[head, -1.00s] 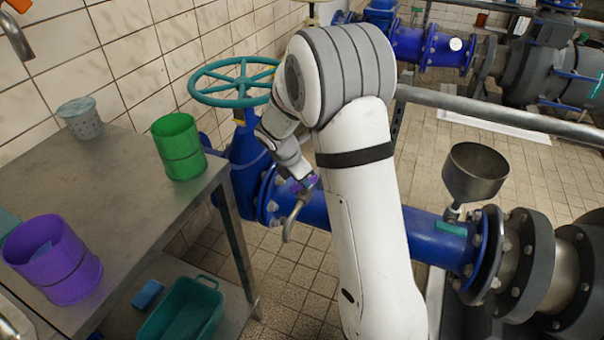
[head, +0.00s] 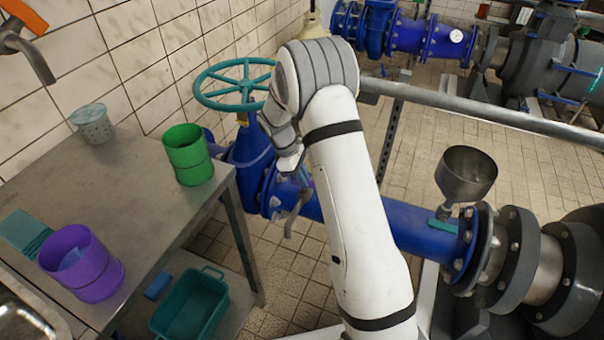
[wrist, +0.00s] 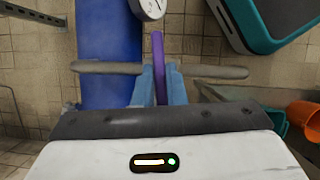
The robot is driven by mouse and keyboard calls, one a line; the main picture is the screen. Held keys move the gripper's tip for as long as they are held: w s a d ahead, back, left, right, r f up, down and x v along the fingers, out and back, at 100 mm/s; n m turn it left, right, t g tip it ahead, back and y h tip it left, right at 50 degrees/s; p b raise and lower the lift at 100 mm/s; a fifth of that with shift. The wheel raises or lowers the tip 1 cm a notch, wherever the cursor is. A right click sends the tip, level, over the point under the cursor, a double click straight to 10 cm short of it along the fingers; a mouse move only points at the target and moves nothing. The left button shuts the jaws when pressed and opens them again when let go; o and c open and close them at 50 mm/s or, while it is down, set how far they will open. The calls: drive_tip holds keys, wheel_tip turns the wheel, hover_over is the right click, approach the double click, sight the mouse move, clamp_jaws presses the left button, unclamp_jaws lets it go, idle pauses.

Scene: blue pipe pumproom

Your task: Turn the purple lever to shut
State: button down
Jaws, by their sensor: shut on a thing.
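The purple lever (wrist: 158,55) shows in the wrist view as a narrow upright strip. My gripper (wrist: 160,85) has its two blue fingers on either side of the strip's lower part and is shut on it. A grey bar (wrist: 105,68) runs crosswise at the fingers. In the head view my gripper (head: 289,165) is beside the blue pipe (head: 405,225), above a grey curved piece (head: 294,215).
A steel table (head: 125,180) with a green container (head: 188,155) and a purple container (head: 82,262) stands left. A teal handwheel (head: 235,83) is behind the gripper. A grey funnel (head: 466,172) stands over the pipe at right. A white round gauge (wrist: 150,6) tops the wrist view.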

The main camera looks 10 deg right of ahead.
drive_tip(key=shift+w+r+m, duration=0.15)
drive_tip(key=shift+w+m, duration=0.1)
drive_tip(key=shift+m, duration=0.45)
drive_tip(key=shift+p, duration=0.3)
drive_tip(key=c, duration=1.7)
unclamp_jaws()
drive_tip(key=shift+o, duration=1.1)
drive_tip(key=shift+g+y, duration=0.3)
drive_tip(key=p+v, duration=0.1)
drive_tip(key=v, duration=0.6)
drive_tip(key=shift+a+r, duration=0.2)
drive_tip(key=shift+a, duration=0.05)
